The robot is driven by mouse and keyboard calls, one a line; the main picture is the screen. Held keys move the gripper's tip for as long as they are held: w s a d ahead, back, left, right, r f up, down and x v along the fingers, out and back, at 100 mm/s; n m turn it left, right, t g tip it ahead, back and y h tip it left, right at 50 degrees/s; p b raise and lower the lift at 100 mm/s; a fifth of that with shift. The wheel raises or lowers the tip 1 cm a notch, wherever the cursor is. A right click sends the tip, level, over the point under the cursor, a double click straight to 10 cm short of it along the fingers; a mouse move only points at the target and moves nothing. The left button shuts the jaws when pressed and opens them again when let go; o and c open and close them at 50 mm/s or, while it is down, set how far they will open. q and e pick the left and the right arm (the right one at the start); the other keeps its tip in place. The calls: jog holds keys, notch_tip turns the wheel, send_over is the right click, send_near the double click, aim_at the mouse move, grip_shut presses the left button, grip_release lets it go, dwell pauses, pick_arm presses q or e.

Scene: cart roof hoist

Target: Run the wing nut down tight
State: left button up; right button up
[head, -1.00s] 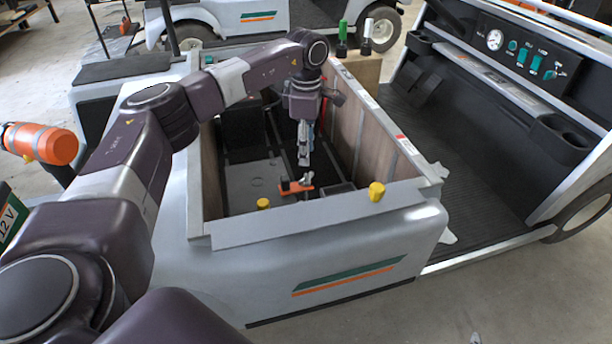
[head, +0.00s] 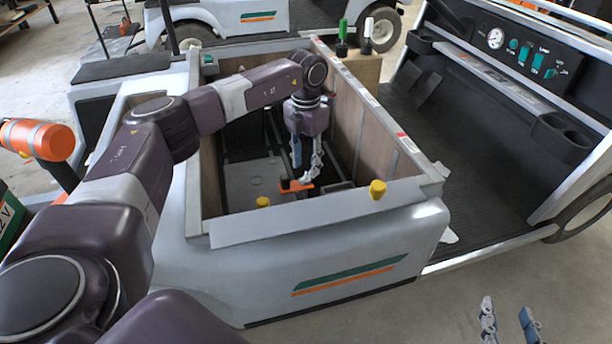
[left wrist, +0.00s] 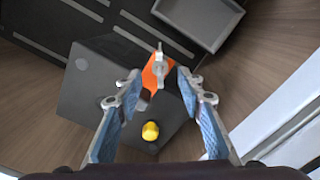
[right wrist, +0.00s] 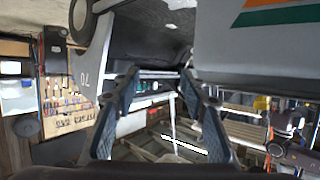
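The grey metal wing nut (left wrist: 159,62) stands on an orange bracket (left wrist: 149,77) inside the cart's box. The orange bracket also shows in the head view (head: 291,186). My left gripper (left wrist: 160,84) is open, its two fingers on either side of the wing nut and bracket, with visible gaps. In the head view my left gripper (head: 306,173) reaches down into the box, and its fingers partly hide the nut. My right gripper (head: 507,322) is open and empty, low at the right outside the cart; it also shows in the right wrist view (right wrist: 160,82).
Wood-lined walls (head: 347,120) and a pale front rim (head: 318,214) enclose the left gripper. A grey tray (left wrist: 203,22) lies beyond the bracket. The cart's black footwell (head: 455,150) is to the right.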

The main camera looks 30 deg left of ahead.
aim_at(306, 174)
pick_arm(q)
notch_tip(306, 174, down, 4)
jog(key=shift+r+b, duration=0.1)
jog(key=shift+b, duration=0.35)
jog(key=shift+f, duration=0.25)
pick_arm(e)
notch_tip(306, 174, up, 6)
jog(key=w+a+t+y, duration=0.1)
jog(key=t, duration=0.2)
jog(key=shift+w, duration=0.35)
jog(key=shift+a, duration=0.1)
pick_arm(q)
grip_shut()
